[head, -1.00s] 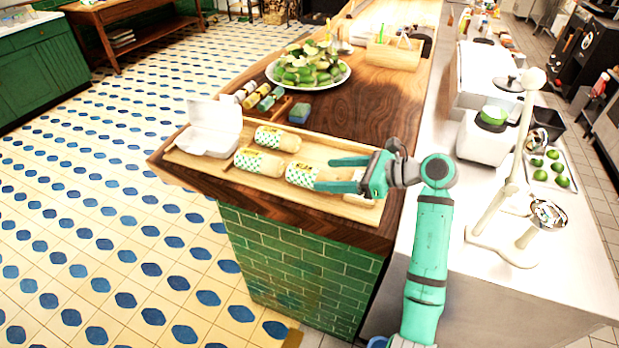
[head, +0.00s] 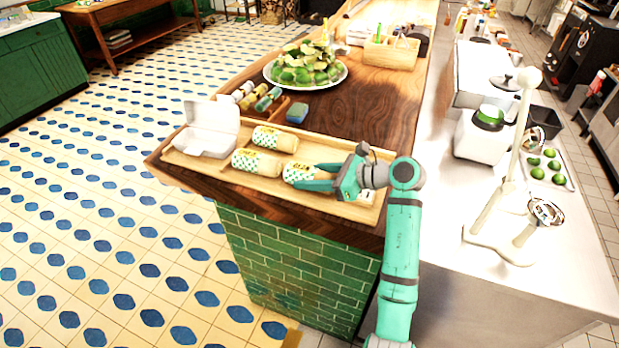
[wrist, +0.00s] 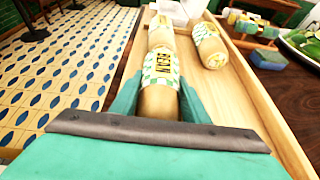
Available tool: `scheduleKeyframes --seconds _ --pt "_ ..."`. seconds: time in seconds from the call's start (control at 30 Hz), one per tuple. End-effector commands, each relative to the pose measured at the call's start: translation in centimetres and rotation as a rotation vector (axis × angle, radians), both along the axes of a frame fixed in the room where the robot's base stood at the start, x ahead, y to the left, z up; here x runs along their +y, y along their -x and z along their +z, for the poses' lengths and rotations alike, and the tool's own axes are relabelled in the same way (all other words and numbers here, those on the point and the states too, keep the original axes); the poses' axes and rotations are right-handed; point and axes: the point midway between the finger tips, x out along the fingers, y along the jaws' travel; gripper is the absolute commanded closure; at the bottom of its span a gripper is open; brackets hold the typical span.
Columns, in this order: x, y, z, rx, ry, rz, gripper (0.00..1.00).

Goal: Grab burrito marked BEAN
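A foil-and-paper burrito (head: 300,173) lies on the wooden tray; its yellow label, seen at an angle in the wrist view (wrist: 161,75), appears to read BEAN. My gripper (head: 308,176) is down at tray height with one finger along each side of this burrito's near end. The fingers are spread about the burrito's width; firm contact is not clear. A second burrito (head: 256,162) lies just beyond it, in line, and a third (head: 275,139) lies behind to the right in the wrist view (wrist: 209,45). Their labels are not clearly readable.
The wooden tray (head: 225,178) also holds an open white box (head: 208,130) at its left end. Bottles (head: 255,98), a blue sponge (head: 297,113) and a heaped plate (head: 335,82) stand behind it. A steel counter with a lamp-like stand (head: 500,190) is at the right.

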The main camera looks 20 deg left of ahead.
Motion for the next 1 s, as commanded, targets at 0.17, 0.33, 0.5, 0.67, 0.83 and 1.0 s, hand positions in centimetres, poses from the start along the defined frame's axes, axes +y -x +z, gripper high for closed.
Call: scheduleKeyframes --seconds 0.17,0.33,0.5,0.67,0.83,1.0 --pt "0.0 0.0 0.1 -0.001 -0.001 0.0 0.89" --pt "0.0 0.0 0.2 -0.001 0.0 -0.001 0.89" --pt "-0.1 0.0 1.2 -0.004 0.0 0.001 0.89" --pt "-0.1 -0.1 3.4 -0.005 0.002 0.0 0.89" --pt "1.2 2.5 6.5 -0.008 0.001 0.001 0.89" --pt "2.7 5.7 9.7 -0.005 0.001 0.002 0.89"
